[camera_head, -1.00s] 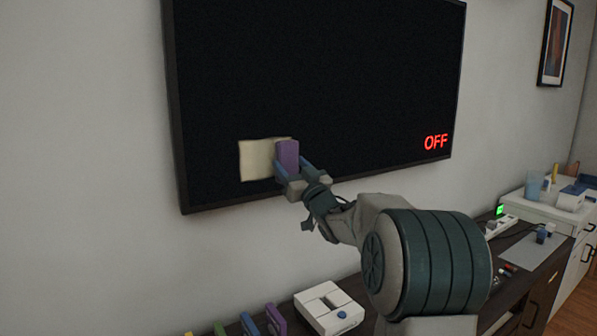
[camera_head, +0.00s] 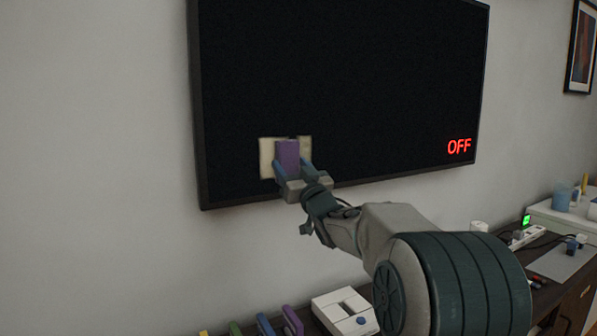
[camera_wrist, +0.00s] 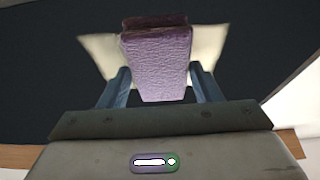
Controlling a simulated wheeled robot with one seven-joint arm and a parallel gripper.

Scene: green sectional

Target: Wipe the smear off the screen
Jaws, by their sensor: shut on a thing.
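The dark screen (camera_head: 350,75) hangs on the wall and shows a red "OFF" at its lower right. A cream, roughly square smear (camera_head: 266,160) is on its lower left part; it also shows behind the block in the wrist view (camera_wrist: 207,45). My gripper (camera_head: 291,170) is shut on a purple block (camera_head: 288,155), with one blue finger on each side. The block stands in front of the smear's middle and hides part of it; cream shows to its left and right. In the wrist view the block (camera_wrist: 158,65) looks textured. I cannot tell whether it touches the screen.
Below the screen, a dark cabinet holds a white box with a blue button (camera_head: 346,311), several coloured upright items (camera_head: 265,325) and a power strip (camera_head: 527,237). A framed picture (camera_head: 581,48) hangs at right. The wall left of the screen is bare.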

